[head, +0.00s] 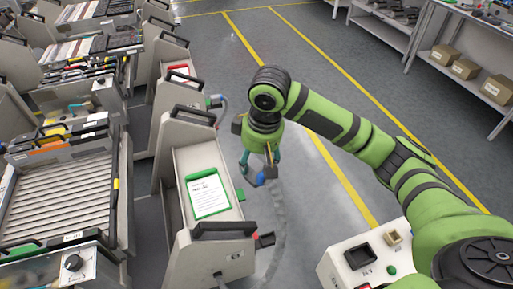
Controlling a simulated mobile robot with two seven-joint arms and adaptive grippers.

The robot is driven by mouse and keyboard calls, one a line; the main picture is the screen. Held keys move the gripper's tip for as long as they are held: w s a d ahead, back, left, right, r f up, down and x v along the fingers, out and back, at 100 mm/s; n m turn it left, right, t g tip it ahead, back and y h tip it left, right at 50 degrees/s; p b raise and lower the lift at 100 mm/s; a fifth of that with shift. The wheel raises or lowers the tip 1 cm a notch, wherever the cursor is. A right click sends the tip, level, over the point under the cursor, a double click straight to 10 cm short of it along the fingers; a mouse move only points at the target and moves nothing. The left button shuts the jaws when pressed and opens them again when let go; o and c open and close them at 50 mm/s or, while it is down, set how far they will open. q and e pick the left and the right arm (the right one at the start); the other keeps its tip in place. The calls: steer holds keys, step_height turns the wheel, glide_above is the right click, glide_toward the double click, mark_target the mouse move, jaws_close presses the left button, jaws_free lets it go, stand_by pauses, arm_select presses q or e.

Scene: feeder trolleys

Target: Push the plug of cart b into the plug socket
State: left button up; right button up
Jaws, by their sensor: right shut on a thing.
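My right gripper (259,168) hangs from the green arm over the floor, just right of the near grey cart (182,255). It is shut on a small plug (260,178) with a blue part; a grey cable runs below it. The fingers partly hide the plug. The near cart carries a sheet in a green frame and has a small, hard-to-read label on its front. A white box (335,268) at the bottom right has a large dark square opening (354,255), a beige socket (393,238) and a green button. The plug is apart from the box. My left gripper is out of view.
A black-ended part (265,240) sticks out of the near cart's right side. Feeder trolleys (65,190) fill the left. Shelves (455,90) with boxes stand top right. The marked floor between is clear.

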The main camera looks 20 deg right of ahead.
steer(key=s+n+p, duration=0.4)
steer(key=s, duration=0.5)
steer(key=s+d+f+n+g+y+p, duration=0.1)
steer(key=s+d+f+n+p, duration=0.3)
steer(key=s+d, duration=0.45)
steer(key=s+d+f+n+g+p, duration=0.1)
steer(key=s+d+n+p, duration=0.35)
steer(key=d, duration=0.75)
step_height(320, 180, down, 8)
steer(key=s+b, duration=0.1)
steer(key=shift+s+r+n+b, duration=0.2)
steer(key=shift+s+n+b, duration=0.2)
steer(key=shift+n, duration=0.05)
steer(key=shift+p, duration=0.4)
steer(key=shift+f+b, duration=0.45)
steer(key=shift+f, duration=0.75)
stand_by(0.4)
